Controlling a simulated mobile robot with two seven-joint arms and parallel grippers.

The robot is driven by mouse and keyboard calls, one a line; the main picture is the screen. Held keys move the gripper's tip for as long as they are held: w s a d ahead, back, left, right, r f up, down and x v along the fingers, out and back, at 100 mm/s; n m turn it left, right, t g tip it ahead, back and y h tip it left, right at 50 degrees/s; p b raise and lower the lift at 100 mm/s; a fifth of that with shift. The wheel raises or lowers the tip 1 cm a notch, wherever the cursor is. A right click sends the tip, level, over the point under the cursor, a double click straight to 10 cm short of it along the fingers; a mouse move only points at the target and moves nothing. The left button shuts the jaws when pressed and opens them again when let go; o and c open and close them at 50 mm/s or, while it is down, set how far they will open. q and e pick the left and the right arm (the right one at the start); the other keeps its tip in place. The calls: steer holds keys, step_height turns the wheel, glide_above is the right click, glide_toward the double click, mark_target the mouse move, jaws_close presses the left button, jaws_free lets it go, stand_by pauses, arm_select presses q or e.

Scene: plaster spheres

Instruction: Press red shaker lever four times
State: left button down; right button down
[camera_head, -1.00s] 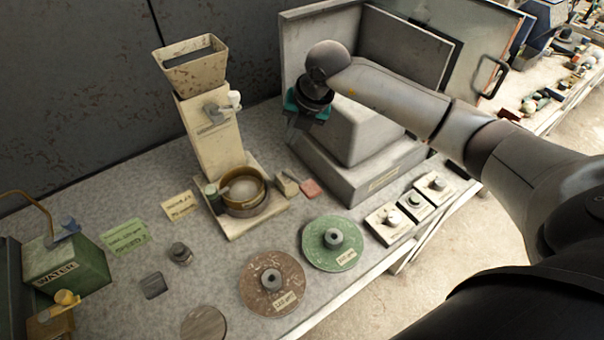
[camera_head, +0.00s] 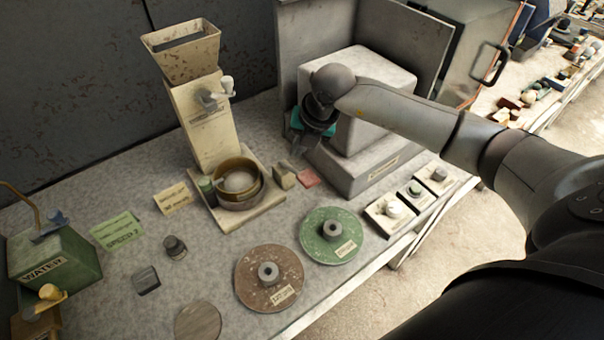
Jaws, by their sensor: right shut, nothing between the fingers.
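A small flat red piece (camera_head: 307,178) lies at the right end of the cream dispenser's base, beside a small beige wedge block (camera_head: 284,177). It is the only red lever-like part I see; I cannot tell for sure that it is the shaker lever. The cream dispenser (camera_head: 203,125) stands upright with a hopper on top and a bowl (camera_head: 238,182) at its foot. My right gripper (camera_head: 299,150) is shut and empty, pointing down just above and behind the red piece in the picture. They appear apart. My left gripper is out of view.
A grey machine block (camera_head: 365,85) stands close behind my right arm. Green (camera_head: 318,250) and brown (camera_head: 252,285) discs lie in front, with several small button boxes (camera_head: 390,228) to the right. A green water box (camera_head: 85,270) stands at the left.

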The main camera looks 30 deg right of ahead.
mark_target(305, 174)
steer(key=shift+s+f+b, duration=0.2)
steer(key=shift+f, duration=0.3)
steer(key=shift+s+f+b, duration=0.2)
steer(key=shift+f, duration=0.25)
steer(key=shift+f, duration=0.1)
stand_by(1.3)
steer(key=shift+s+d+f, duration=0.1)
steer(key=shift+s+f, duration=0.05)
steer(key=shift+f, duration=0.15)
steer(key=shift+s+d+f+b, duration=0.1)
steer(key=shift+s+f+b, duration=0.2)
steer(key=shift+f+b, duration=0.25)
steer(key=shift+s+a+f+b, duration=0.1)
steer(key=shift+s+f+b, duration=0.25)
steer(key=shift+f, duration=0.3)
steer(key=shift+s+d+f+b, duration=0.1)
steer(key=shift+s+f+b, duration=0.1)
steer(key=shift+f+b, duration=0.35)
stand_by(2.1)
steer(key=shift+w+r+p, duration=0.3)
steer(key=shift+r+p, duration=0.1)
steer(key=shift+r, duration=0.3)
steer(key=shift+w+r+p, duration=0.3)
steer(key=shift+r+p, duration=0.15)
steer(key=shift+r, duration=0.3)
steer(key=shift+w+r+p, duration=0.3)
steer(key=shift+r+p, duration=0.1)
steer(key=shift+r, duration=0.3)
